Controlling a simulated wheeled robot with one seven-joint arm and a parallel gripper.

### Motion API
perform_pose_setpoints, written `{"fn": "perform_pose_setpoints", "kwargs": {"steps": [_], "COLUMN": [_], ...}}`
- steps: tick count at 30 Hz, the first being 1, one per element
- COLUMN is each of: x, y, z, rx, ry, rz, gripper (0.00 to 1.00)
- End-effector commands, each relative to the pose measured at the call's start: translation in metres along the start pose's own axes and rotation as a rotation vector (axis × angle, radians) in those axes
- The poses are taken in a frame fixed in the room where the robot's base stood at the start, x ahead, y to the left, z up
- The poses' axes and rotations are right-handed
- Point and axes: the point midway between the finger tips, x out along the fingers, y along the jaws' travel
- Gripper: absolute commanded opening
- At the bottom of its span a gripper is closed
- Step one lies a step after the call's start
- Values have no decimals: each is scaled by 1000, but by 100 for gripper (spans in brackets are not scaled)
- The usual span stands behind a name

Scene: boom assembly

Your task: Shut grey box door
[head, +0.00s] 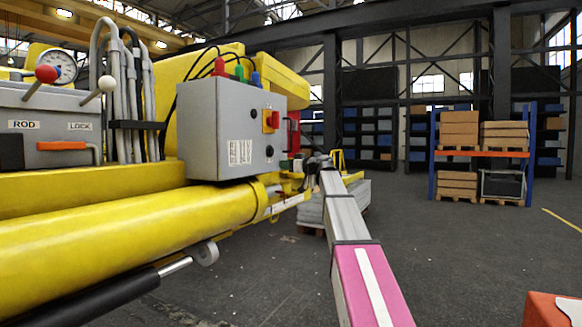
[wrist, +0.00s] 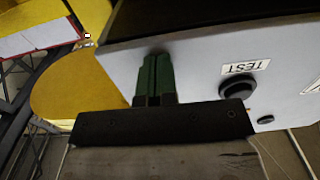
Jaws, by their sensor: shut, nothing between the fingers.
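The grey box (head: 215,128) is mounted on the yellow machine, left of centre in the head view. Its right face carries a red and yellow switch and dark knobs. A dark and red part (head: 292,132) shows at its right edge. I cannot tell which panel is the door or how far it stands open. My gripper (head: 319,160) is right of the box, low near its right edge.
A yellow cylinder (head: 130,235) runs below the box. Hoses (head: 125,95) and a lever panel (head: 55,125) with a gauge stand left. A pallet stack (head: 345,205) sits behind my arm. Open floor lies right, before a rack (head: 485,153) with cartons.

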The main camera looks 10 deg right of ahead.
Motion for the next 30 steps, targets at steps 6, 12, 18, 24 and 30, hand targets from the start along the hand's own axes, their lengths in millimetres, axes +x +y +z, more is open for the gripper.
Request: {"fn": "perform_pose_setpoints", "kwargs": {"steps": [6, 12, 18, 24, 30], "x": [9, 6, -24, -66, -97], "y": [1, 2, 1, 0, 0], "z": [-2, -3, -2, -1, -1], "rx": [-1, 0, 0, -1, -1], "ry": [4, 6, 6, 4, 5], "rz": [-6, -7, -4, 0, 0], "gripper": [0, 0, 0, 0, 0]}}
